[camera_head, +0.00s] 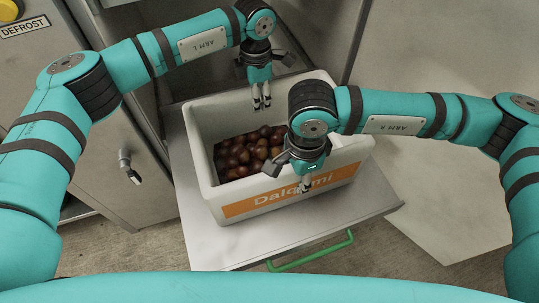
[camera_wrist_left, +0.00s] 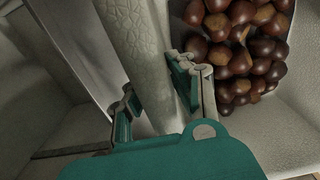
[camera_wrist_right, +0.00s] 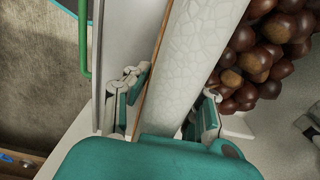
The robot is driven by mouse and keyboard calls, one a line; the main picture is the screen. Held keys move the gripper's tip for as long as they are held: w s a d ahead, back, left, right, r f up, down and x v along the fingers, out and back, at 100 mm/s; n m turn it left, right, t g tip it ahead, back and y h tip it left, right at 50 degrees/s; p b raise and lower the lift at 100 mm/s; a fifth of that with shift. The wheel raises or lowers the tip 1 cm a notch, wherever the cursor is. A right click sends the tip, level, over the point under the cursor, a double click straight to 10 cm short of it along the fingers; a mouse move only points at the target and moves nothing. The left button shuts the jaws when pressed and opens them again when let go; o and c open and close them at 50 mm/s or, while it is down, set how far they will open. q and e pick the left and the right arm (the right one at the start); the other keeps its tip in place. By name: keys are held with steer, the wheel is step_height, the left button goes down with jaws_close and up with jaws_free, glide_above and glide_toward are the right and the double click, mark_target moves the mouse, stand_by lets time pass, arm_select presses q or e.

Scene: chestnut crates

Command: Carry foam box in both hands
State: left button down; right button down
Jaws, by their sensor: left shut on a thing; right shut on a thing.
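The white foam box (camera_head: 200,158) has an orange label (camera_head: 250,204) on its near side and is partly filled with brown chestnuts (camera_head: 245,152). My left gripper (camera_head: 262,103) is shut on the box's far wall; the left wrist view shows that wall (camera_wrist_left: 139,45) between its fingers (camera_wrist_left: 155,88). My right gripper (camera_head: 306,186) is shut on the near wall, over the label; the right wrist view shows that wall (camera_wrist_right: 190,55) between its fingers (camera_wrist_right: 172,88). My right gripper hides part of the label and the box's inside. The box appears upright and level.
A flat metal shelf (camera_head: 200,245) with a green handle (camera_head: 315,253) lies under the box; I cannot tell whether they touch. A metal cabinet with a "DEFROST" sign (camera_head: 25,27) and a door latch (camera_head: 128,168) stands at left. Floor at right is clear.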

arm_select(q)
steer(key=c, duration=1.1)
jaws_free()
steer(key=shift+c, duration=0.2)
arm_select(e)
steer(key=c, duration=1.1)
jaws_free()
steer(key=shift+c, duration=0.2)
arm_select(q)
step_height(320, 180, up, 12)
arm_select(e)
steer(key=shift+r, duration=0.1)
step_height(320, 180, up, 12)
steer(key=shift+f, duration=0.1)
arm_select(q)
steer(key=shift+r+p, duration=0.1)
steer(key=shift+p, duration=0.2)
step_height(320, 180, up, 10)
steer(key=p, duration=0.8)
arm_select(e)
step_height(320, 180, up, 12)
steer(key=shift+r, duration=0.2)
